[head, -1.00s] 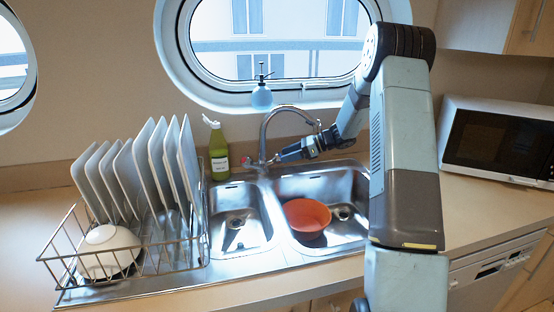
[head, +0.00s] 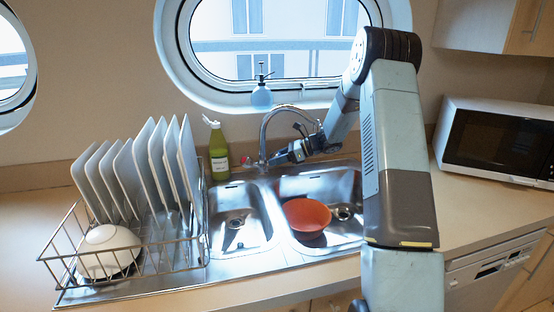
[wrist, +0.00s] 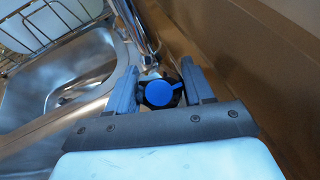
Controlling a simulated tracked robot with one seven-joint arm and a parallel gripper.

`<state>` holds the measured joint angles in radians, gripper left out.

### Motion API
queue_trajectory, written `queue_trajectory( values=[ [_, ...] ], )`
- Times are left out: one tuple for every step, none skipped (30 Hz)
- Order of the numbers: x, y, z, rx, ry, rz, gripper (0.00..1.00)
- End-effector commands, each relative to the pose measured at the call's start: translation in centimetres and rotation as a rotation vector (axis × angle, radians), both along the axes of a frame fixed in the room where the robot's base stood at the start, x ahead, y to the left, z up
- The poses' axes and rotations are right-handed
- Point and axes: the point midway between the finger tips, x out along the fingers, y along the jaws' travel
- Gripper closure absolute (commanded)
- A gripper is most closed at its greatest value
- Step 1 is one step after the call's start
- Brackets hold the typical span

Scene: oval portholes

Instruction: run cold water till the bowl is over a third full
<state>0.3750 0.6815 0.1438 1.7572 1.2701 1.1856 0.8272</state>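An orange bowl (head: 307,215) sits in the right sink basin, left of its drain. I see no water in it. The curved metal tap (head: 263,135) stands behind the basins, and no stream shows below its spout. A red-marked knob (head: 246,160) is left of the tap's base. In the wrist view a blue-capped knob (wrist: 160,93) with dark side lobes lies between the fingers of my gripper (wrist: 160,88). The fingers are apart and straddle the knob; firm contact is not clear. In the head view my gripper (head: 283,155) is right of the tap's base and hides the blue knob.
A dish rack (head: 190,255) with upright plates and a white bowl (head: 108,251) stands left of the left basin (head: 238,220). A green bottle (head: 219,155) is behind it. A blue dispenser (head: 262,96) stands on the sill. A microwave (head: 495,142) is at the right.

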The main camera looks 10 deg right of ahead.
Motion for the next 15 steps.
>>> queue_trajectory(
  values=[
    [0.03, -0.04, 0.02, 0.0, 0.0, -0.001, 0.56],
    [0.04, -0.05, 0.02, 0.0, 0.0, -0.001, 0.59],
    [0.04, -0.06, 0.03, 0.0, -0.001, -0.002, 0.63],
    [0.04, -0.06, 0.03, 0.0, -0.001, -0.002, 0.66],
    [0.04, -0.07, 0.03, 0.0, -0.001, -0.002, 0.69],
    [0.05, -0.08, 0.03, 0.0, -0.001, -0.002, 0.72],
    [0.05, -0.08, 0.03, 0.0, -0.001, -0.002, 0.75],
    [0.06, -0.09, 0.04, 0.0, -0.001, -0.002, 0.78],
    [0.05, -0.1, 0.04, -0.001, -0.002, -0.001, 0.8],
    [0.06, -0.1, 0.04, -0.001, -0.003, -0.001, 0.8],
    [0.07, -0.12, 0.03, -0.002, -0.007, 0.003, 0.8],
    [0.06, -0.13, 0.03, -0.006, -0.019, 0.015, 0.8],
    [0.06, -0.15, 0.01, -0.009, -0.032, 0.028, 0.8],
    [0.07, -0.15, 0.01, -0.013, -0.047, 0.043, 0.8],
    [0.06, -0.17, 0.03, -0.019, -0.069, 0.064, 0.8]
  ],
)
